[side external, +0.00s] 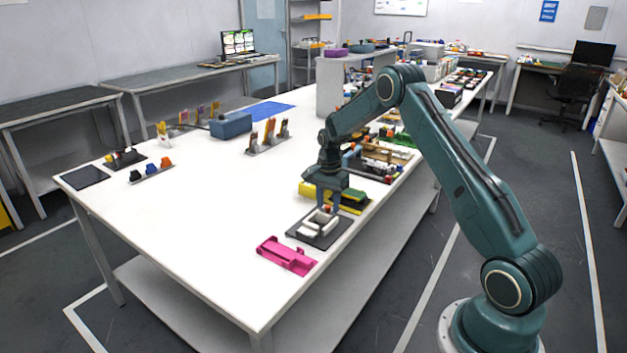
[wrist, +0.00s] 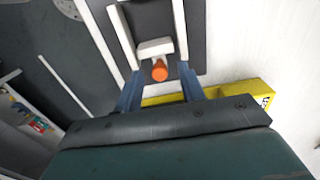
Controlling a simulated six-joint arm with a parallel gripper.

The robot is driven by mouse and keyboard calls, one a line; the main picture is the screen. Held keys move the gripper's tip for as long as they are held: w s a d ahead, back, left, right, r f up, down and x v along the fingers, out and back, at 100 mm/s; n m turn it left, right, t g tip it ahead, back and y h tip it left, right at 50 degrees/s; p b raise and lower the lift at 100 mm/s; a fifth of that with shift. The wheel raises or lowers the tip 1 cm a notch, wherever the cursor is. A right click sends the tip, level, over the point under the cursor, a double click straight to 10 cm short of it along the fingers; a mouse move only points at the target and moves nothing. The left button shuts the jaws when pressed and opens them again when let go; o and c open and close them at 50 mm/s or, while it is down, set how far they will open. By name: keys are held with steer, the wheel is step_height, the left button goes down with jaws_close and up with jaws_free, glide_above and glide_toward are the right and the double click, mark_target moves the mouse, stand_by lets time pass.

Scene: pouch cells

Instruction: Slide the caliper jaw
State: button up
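The caliper is a white frame with two long rails (wrist: 180,30) on a dark mat (side external: 305,238); it also shows as a white frame in the side external view (side external: 308,229). Its jaw looks to be the white block (wrist: 154,48) between the rails, with an orange round knob (wrist: 159,71) on its near side. My gripper (wrist: 160,92) points down over the jaw end, its blue fingers apart on either side of the knob, with a visible gap to it. In the side external view my gripper (side external: 328,207) is low over the mat and hides part of the jaw.
A yellow fixture (side external: 351,201) stands right behind the mat and under my gripper's edge in the wrist view. A pink holder (side external: 286,255) lies in front. Card racks (side external: 268,138) and a blue box (side external: 231,125) stand further back. The left-middle white tabletop is clear.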

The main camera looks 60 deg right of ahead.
mark_target(328, 206)
steer(key=shift+r, duration=0.2)
step_height(328, 206, up, 14)
steer(key=shift+f, duration=0.25)
stand_by(0.4)
